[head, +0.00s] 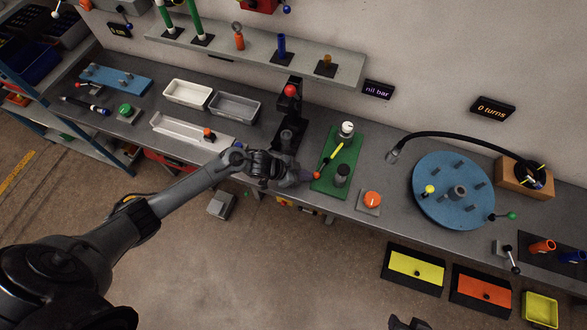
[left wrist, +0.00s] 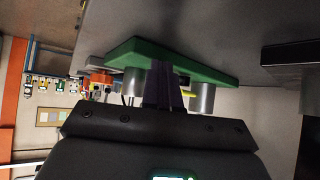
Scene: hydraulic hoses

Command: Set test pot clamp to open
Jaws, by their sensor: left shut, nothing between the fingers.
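The green test plate (head: 323,183) lies on the bench near the middle. It carries a dark cylindrical pot (head: 342,173), a white-faced gauge (head: 347,129) and a lever with a yellow grip (head: 334,153) and a red end (head: 317,175). The yellow grip points to the back right, away from my left gripper. My left gripper (head: 308,177) is shut and empty at the plate's front left, close to the red end. In the left wrist view its fingers (left wrist: 163,88) reach toward the green plate (left wrist: 150,57), between two grey cylinders; contact is unclear.
An orange knob (head: 372,199) stands right of the plate. A black stand with a red ball (head: 291,90) is behind my left gripper. A blue round table (head: 430,205) and a black hose (head: 460,137) lie further right. White (head: 187,94) and grey trays (head: 233,106) are left.

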